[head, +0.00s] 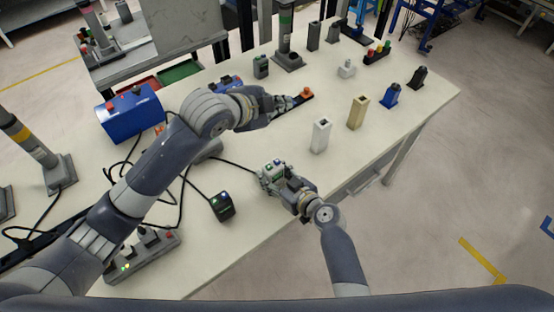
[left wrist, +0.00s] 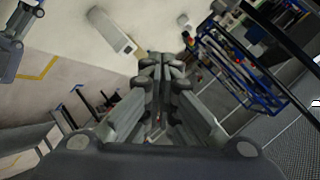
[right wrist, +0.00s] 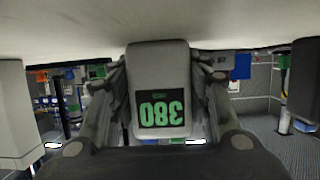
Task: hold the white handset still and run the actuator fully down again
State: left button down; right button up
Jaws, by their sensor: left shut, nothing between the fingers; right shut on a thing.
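The white handset (head: 268,172) is held upright at the table's front edge by my right gripper (head: 284,184). In the right wrist view the handset (right wrist: 160,55) sits between the fingers, its dark screen showing upside-down green digits that look like 380.
A blue box (head: 130,114), a small black box (head: 222,206) and a grey power strip (head: 142,256) are at the left, with loose black cables. White (head: 320,136) and beige (head: 357,113) blocks stand right of my grippers. The table's right front is clear.

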pick_arm(q)
jog(key=s+f+g, duration=0.3)
jog(key=s, duration=0.2)
jog(key=shift+f, duration=0.25)
send_over(278, 166)
jog(key=shift+d+f, duration=0.1)
jog(key=shift+f, duration=4.3)
jog(key=shift+f, duration=0.15)
jog(key=shift+f, duration=0.25)
jog(key=shift+f, duration=0.55)
jog(key=shift+r, duration=0.1)
dwell(1.4)
jog(key=shift+r, duration=0.85)
